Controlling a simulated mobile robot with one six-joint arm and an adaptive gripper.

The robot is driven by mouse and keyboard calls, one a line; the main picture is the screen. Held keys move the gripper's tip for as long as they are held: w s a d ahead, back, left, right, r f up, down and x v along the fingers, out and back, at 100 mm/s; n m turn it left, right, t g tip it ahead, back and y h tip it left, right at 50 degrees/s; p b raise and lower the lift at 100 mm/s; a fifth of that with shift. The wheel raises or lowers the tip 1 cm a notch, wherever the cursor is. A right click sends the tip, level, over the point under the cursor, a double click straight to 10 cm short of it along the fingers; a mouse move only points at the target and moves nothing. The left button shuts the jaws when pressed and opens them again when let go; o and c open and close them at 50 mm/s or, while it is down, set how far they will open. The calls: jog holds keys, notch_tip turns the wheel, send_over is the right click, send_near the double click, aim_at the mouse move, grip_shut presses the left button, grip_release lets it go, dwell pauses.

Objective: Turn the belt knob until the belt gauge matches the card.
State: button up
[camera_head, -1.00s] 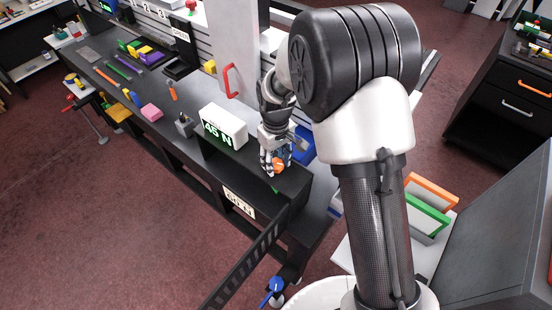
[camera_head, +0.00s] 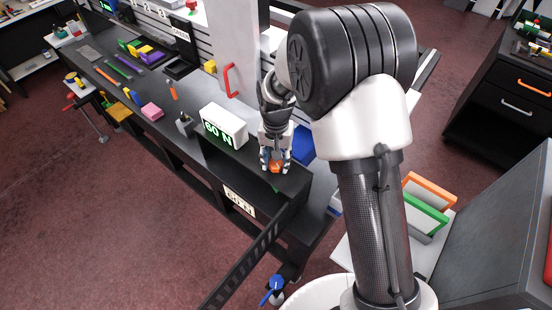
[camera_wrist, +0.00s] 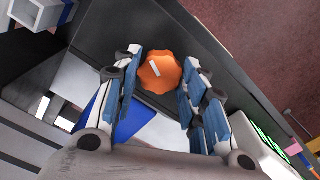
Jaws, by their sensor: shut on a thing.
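The orange belt knob (camera_head: 276,168) sits at the right end of the dark bench. It also shows in the wrist view (camera_wrist: 160,72) as a scalloped disc with a white mark. My gripper (camera_head: 275,164) is shut on the knob from above, one set of blue-padded fingers on each side of it. The belt gauge (camera_head: 223,127) is a white box with a green readout that looks like 60 N. The card (camera_head: 239,202) on the bench front appears to read 60 N, though its print is small.
The dark belt (camera_head: 262,243) slopes down from the bench's front right end. A blue bin (camera_head: 304,146) lies just right of my gripper. A panel with a red handle (camera_head: 229,80) stands behind the gauge. Several tools and blocks lie along the bench at left.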

aim_at(276, 163)
jog(key=shift+m, duration=0.6)
jog(key=o, duration=1.1)
jog(key=shift+c, duration=0.2)
jog(key=shift+r, duration=0.1)
notch_tip(276, 163, up, 12)
